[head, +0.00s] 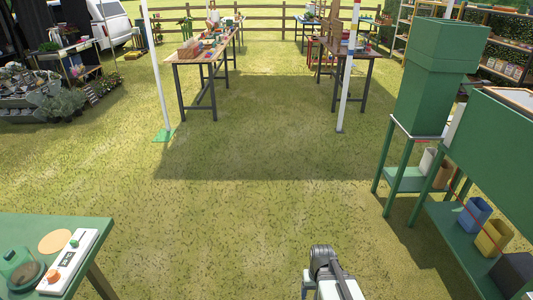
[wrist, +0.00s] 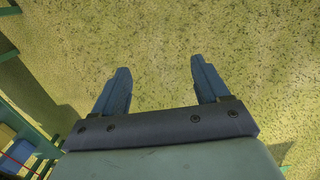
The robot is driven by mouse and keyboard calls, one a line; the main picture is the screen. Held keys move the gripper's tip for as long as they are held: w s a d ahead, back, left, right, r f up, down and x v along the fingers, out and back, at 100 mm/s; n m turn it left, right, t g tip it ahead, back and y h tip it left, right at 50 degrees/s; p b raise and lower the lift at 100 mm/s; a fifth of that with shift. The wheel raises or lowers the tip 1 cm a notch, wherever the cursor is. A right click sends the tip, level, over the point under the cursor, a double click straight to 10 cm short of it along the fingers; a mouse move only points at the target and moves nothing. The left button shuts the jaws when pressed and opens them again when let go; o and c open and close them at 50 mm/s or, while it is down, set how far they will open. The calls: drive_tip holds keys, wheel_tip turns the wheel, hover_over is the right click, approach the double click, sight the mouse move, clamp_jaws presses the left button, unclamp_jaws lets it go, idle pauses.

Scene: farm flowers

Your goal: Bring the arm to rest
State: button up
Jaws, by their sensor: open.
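My gripper (wrist: 160,80) is open in the wrist view, its two dark fingers spread apart with only grass between them. It holds nothing. In the head view a part of my arm (head: 328,272) shows at the bottom, right of the middle, over the grass. The gripper's fingers cannot be made out in the head view.
A green table (head: 30,232) with a scale-like white device (head: 68,262) stands at the lower left. A green stand (head: 408,180) and a green bench (head: 455,235) with pots are at the right. Grass (head: 240,220) between them is clear. Wooden tables (head: 205,52) stand farther back.

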drive_tip(key=s+f+g, duration=0.3)
drive_tip(key=s+f, duration=0.5)
drive_tip(key=s, duration=0.5)
drive_tip(key=s+f+g, duration=0.3)
drive_tip(key=s+f, duration=0.5)
drive_tip(key=s, duration=0.5)
drive_tip(key=shift+s+f, duration=0.4)
